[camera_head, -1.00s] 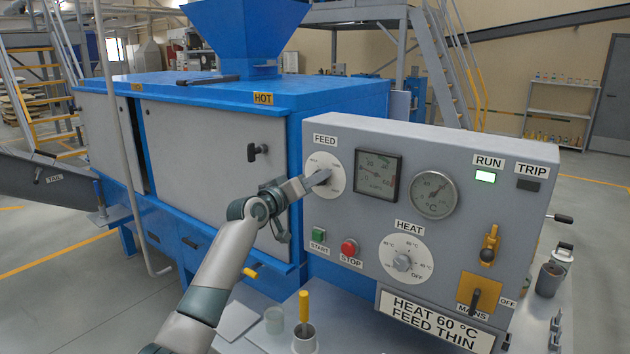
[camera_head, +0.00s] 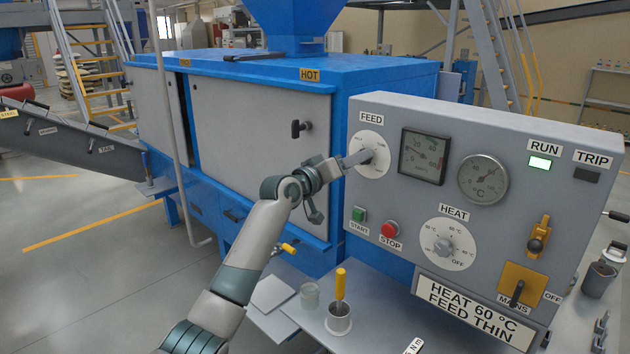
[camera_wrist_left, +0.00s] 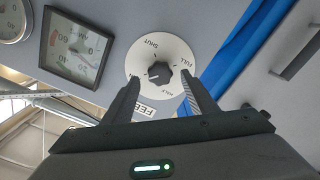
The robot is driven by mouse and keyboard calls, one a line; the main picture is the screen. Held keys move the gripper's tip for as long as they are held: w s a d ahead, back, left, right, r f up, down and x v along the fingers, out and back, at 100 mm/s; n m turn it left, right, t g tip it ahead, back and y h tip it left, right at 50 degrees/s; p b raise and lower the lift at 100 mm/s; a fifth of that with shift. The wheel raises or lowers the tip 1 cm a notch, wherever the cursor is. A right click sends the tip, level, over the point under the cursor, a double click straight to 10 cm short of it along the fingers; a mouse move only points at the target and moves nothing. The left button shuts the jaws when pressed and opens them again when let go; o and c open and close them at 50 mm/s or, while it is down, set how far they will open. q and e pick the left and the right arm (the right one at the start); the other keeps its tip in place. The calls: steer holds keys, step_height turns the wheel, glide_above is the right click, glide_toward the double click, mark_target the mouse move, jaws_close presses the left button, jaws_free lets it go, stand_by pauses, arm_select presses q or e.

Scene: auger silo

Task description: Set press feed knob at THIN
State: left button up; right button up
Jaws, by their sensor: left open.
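The feed knob is a dark round knob on a white dial (camera_head: 372,143) under the FEED label, at the upper left of the grey control panel (camera_head: 480,130). In the head view, my left gripper (camera_head: 356,159) is at the dial from the left and hides part of it and the knob. In the left wrist view, the knob (camera_wrist_left: 161,71) sits at the middle of its dial (camera_wrist_left: 147,52), with SHUT, FULL and HALF readable. The open left fingers stand on either side of the knob, with gaps visible. The knob's exact setting is hard to tell. My right gripper is out of view.
A card (camera_head: 474,311) reads HEAT 60 °C, FEED THIN. Two gauges (camera_head: 423,156) lie right of the feed dial, and the heat knob (camera_head: 444,247) is below. The RUN lamp (camera_head: 540,163) is lit.

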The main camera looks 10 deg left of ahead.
arm_select(q)
steer(key=b+v, duration=0.4)
steer(key=v, duration=1)
steer(key=shift+s+a, duration=0.2)
steer(key=shift+s, duration=0.05)
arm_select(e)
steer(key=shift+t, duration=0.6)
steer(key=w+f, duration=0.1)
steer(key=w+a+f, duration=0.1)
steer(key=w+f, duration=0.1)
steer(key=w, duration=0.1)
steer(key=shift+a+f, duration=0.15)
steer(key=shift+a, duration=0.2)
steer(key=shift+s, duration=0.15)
